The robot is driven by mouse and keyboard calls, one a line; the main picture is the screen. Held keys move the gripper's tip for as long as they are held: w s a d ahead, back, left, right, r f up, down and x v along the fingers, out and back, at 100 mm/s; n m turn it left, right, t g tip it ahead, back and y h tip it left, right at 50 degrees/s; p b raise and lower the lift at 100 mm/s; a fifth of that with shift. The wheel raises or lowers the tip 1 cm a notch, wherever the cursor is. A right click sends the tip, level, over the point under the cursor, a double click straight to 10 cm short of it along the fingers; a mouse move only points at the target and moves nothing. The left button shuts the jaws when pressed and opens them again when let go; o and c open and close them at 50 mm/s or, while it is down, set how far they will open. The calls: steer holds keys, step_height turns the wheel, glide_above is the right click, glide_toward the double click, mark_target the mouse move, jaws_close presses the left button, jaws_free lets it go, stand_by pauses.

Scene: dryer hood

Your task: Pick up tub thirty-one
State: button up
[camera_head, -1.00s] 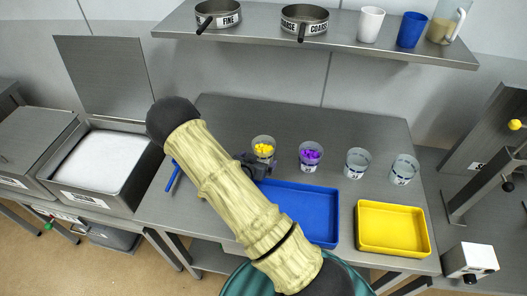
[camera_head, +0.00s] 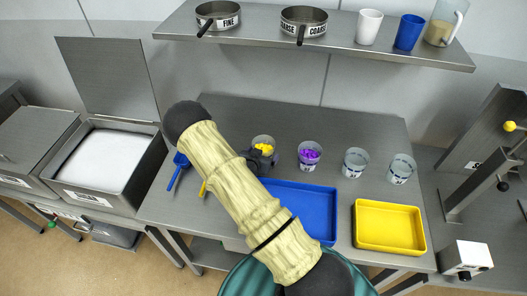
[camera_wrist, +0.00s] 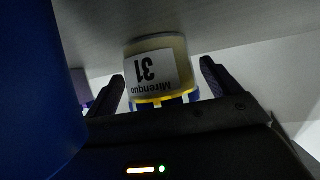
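In the wrist view the two dark fingers of my gripper (camera_wrist: 161,85) are spread on either side of the tub. A gap shows between each finger and the tub.
A tub with purple contents (camera_head: 309,155) and two pale tubs (camera_head: 355,163) (camera_head: 401,169) stand to the right. A blue tray (camera_head: 318,205) and a yellow tray (camera_head: 388,228) lie in front. A blue scoop (camera_head: 178,172) is at the left. A shelf (camera_head: 330,44) hangs above.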

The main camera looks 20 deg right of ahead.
steer(key=c, duration=0.9)
steer(key=shift+r, duration=0.1)
step_height(320, 180, up, 10)
steer(key=shift+f+b, duration=0.1)
steer(key=shift+b, duration=1.05)
